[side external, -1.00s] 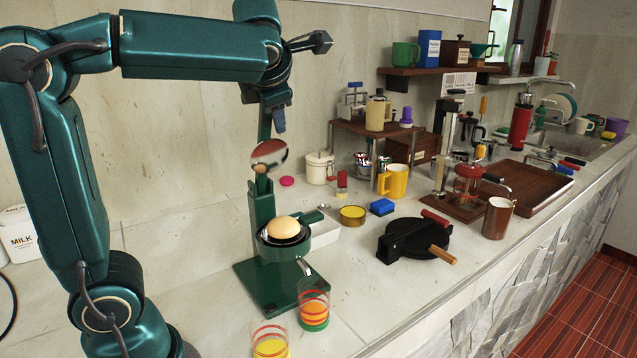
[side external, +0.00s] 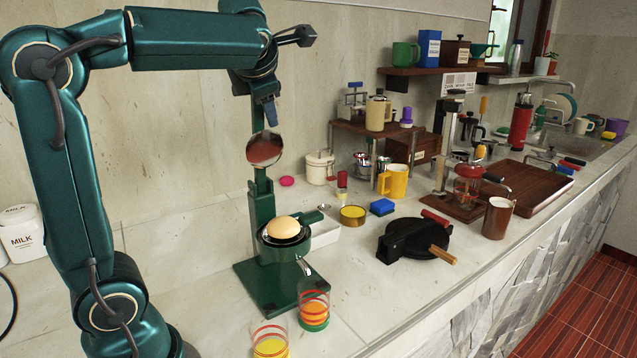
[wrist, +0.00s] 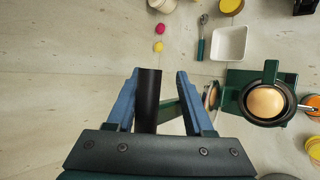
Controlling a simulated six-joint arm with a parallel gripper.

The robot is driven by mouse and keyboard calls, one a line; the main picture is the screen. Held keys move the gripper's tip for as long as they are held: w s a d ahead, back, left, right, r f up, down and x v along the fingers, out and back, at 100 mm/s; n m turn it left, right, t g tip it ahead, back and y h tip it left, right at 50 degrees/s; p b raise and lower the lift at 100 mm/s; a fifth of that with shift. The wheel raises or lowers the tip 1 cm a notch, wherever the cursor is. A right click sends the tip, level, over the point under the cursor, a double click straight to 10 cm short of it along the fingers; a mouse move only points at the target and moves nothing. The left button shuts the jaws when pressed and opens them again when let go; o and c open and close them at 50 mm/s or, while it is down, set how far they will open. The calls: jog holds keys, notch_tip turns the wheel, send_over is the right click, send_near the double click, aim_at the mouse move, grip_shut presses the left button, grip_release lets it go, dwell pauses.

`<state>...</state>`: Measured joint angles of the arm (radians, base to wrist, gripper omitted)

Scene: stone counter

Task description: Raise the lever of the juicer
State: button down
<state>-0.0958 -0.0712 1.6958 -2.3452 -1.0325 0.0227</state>
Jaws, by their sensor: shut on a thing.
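The green juicer (side external: 262,205) stands on the counter with its post upright and its base flat. Its shiny round press cup (side external: 264,149) is swung up, well above the bowl, and faces the side camera. A halved fruit (side external: 283,227) sits in the bowl, and it also shows in the wrist view (wrist: 265,102). My gripper (side external: 268,112) is high over the juicer at the lever's upper end. In the wrist view my gripper (wrist: 159,76) has the black lever handle (wrist: 148,100) between its blue fingers, shut on it. The side view mostly hides the handle.
Striped glasses (side external: 314,305) stand at the juicer's front edge. A white tray (wrist: 229,42) and a green-handled tool (wrist: 201,40) lie beside it. A black press (side external: 405,240) is to the right. The wall is close behind my gripper.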

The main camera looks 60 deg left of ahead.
jog(key=shift+s+a+f+g, duration=0.2)
jog(key=shift+s+f+g, duration=0.2)
jog(key=shift+s+f, duration=0.15)
jog(key=c, duration=0.7)
grip_release()
jog(key=shift+c, duration=0.2)
notch_tip(320, 180, up, 6)
jog(key=s, duration=0.1)
jog(key=shift+s+d, duration=0.3)
